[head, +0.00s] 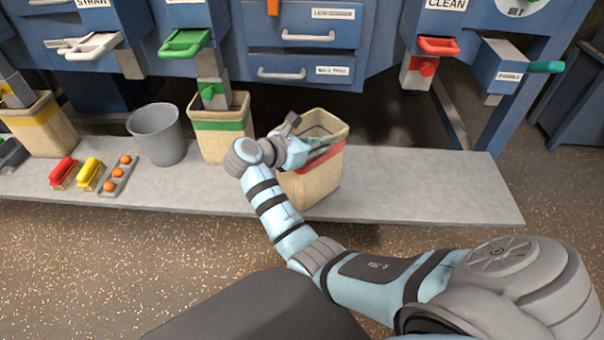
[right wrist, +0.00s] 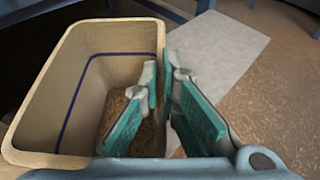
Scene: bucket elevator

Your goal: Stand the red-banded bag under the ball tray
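The red-banded bag (head: 311,186) is a tan open-topped bag standing upright on or just over the grey platform, right of the green-banded bag. My right gripper (head: 300,148) is at its rim. In the right wrist view the bag (right wrist: 85,50) is open towards me, with a blue line inside and brown stuff low down. My right gripper (right wrist: 161,85) has one finger inside and one outside the bag's wall, closed up on it with little gap. The wall between the pads is mostly hidden. The ball tray cannot be told for sure; a drawer with a small label (head: 305,68) is above the bag. My left gripper is not in view.
The grey platform (head: 430,190) is clear right of the bag. Left stand the green-banded bag (head: 222,143), a grey bucket (head: 158,135) and a yellow-banded bag (head: 42,130). Red and yellow brushes and an orange-ball holder (head: 118,176) lie near. A red-handled chute (head: 420,68) hangs right.

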